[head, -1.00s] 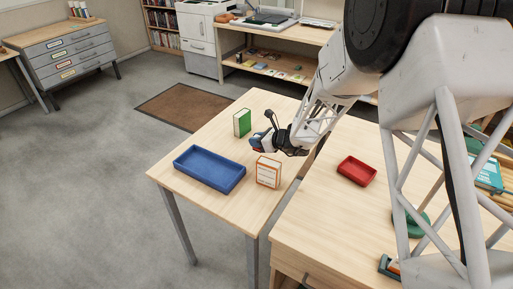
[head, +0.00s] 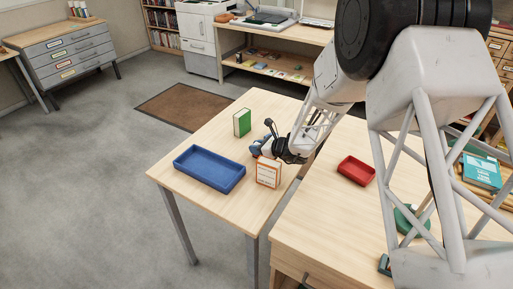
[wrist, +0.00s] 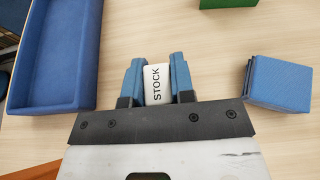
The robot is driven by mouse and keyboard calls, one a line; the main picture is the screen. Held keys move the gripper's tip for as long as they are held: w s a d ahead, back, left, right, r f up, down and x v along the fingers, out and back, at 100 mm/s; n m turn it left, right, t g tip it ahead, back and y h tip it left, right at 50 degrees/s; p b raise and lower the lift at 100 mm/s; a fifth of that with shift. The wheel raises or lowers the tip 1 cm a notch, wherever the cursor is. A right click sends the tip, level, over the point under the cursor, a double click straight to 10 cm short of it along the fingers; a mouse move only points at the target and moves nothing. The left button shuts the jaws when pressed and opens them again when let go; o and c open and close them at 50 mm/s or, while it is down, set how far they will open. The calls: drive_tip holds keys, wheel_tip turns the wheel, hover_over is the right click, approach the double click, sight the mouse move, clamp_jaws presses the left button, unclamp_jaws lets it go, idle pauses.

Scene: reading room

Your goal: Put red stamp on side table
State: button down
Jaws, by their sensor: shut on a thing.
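My gripper (head: 261,149) is over the side table (head: 215,140), between the blue tray and the nearer desk. In the wrist view its two blue fingers (wrist: 157,78) are shut on a small block, the stamp (wrist: 157,84), which shows a white face marked "STOCK". No red shows on that face. The fingers hide its sides, and I cannot tell whether it touches the tabletop.
A blue tray (head: 209,168) lies left of my gripper, a green book (head: 242,122) stands behind, and a white-and-orange box (head: 268,172) stands close in front. A blue block (wrist: 279,83) lies to the right. A red tray (head: 356,170) is on the nearer desk (head: 330,225).

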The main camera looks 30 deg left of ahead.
drive_tip(key=shift+f, duration=0.2)
drive_tip(key=c, duration=1)
unclamp_jaws()
drive_tip(key=shift+o, duration=0.2)
drive_tip(key=shift+r, duration=0.2)
drive_tip(key=shift+v, duration=6)
drive_tip(key=shift+f, duration=0.1)
drive_tip(key=shift+d, duration=0.1)
